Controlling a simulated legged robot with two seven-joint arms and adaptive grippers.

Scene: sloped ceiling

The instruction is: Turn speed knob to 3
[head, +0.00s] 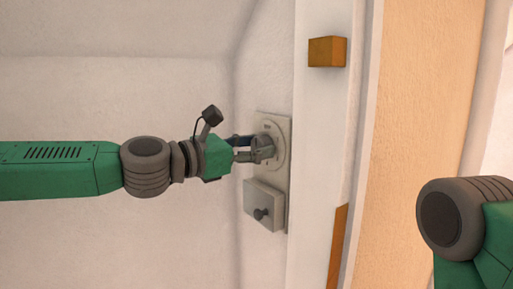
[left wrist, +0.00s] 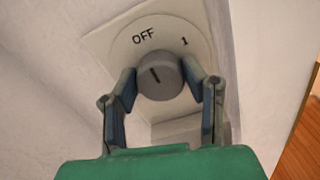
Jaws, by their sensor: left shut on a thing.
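The grey speed knob (left wrist: 160,80) is round with a dark pointer line and sits on a pale plate (left wrist: 105,45) marked "OFF" and "1". The pointer line tilts up and left, roughly toward "OFF". No "3" mark is visible. My left gripper (left wrist: 164,92) has one finger on each side of the knob and is shut on it. In the head view, my left gripper (head: 254,150) reaches the knob from the left and partly covers it, on the upper part of the wall plate (head: 280,122). My right gripper is not in view.
Below the knob, a square box (head: 263,200) with a small dark knob (head: 262,214) sticks out from the same plate. A white frame edge, an orange block (head: 327,52), an orange strip (head: 337,250) and a wooden panel (head: 420,110) stand to the right. White wall lies left.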

